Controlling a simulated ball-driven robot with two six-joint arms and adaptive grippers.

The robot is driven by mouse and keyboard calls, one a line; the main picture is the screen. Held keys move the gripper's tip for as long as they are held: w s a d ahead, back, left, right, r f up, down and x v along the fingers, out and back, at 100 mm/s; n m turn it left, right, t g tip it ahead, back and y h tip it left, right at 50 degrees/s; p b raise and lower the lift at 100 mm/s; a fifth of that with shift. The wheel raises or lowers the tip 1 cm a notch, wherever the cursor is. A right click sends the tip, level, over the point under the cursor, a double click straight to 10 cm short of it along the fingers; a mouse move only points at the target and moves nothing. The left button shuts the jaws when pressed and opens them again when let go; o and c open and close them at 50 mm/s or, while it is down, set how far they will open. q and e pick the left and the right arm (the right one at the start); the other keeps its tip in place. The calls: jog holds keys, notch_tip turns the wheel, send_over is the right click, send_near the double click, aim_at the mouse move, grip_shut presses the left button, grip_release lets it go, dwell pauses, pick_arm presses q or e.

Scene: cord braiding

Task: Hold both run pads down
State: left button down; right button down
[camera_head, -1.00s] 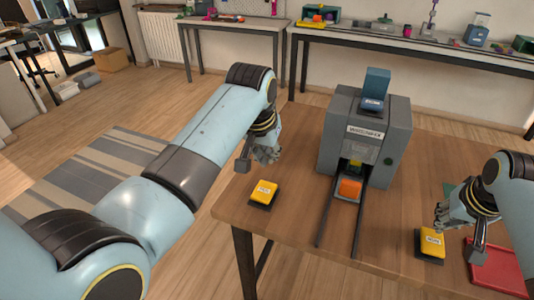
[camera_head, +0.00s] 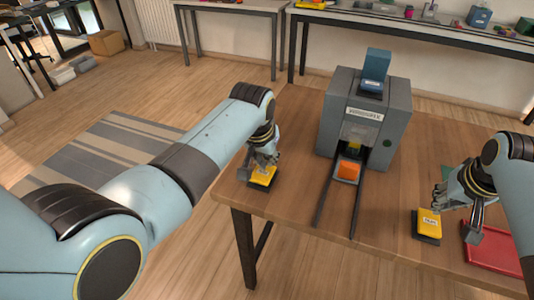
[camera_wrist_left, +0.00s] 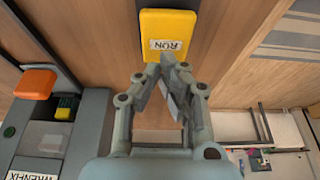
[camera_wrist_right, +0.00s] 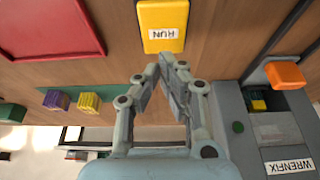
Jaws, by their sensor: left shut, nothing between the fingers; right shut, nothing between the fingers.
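The left run pad (camera_head: 259,180) is a yellow plate on a dark base near the table's left edge. My left gripper (camera_head: 265,163) is shut and empty, its tips right over or at the pad; I cannot tell if they touch. In the left wrist view the tips (camera_wrist_left: 172,58) overlap the label edge of the RUN pad (camera_wrist_left: 168,22). The right run pad (camera_head: 427,226) lies beside the red tray. My right gripper (camera_head: 438,205) is shut and empty at this pad's far edge, contact unclear. In the right wrist view its tips (camera_wrist_right: 168,58) reach the RUN pad (camera_wrist_right: 163,15).
The grey WRENFIX machine (camera_head: 336,110) stands between the pads, with an orange block (camera_head: 347,170) at its mouth above two dark rails (camera_head: 326,195). The red tray (camera_head: 488,250) lies at right. Bare table separates rails and right pad.

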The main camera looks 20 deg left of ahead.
aim_at(432, 216)
pick_arm(q)
jog(key=shift+f, duration=0.15)
jog(key=shift+f, duration=0.75)
pick_arm(e)
jog(key=shift+f, duration=1.05)
jog(key=shift+f, duration=0.75)
jog(key=shift+s, duration=0.1)
notch_tip(432, 216, up, 7)
jog(key=shift+r, duration=0.1)
dwell(0.5)
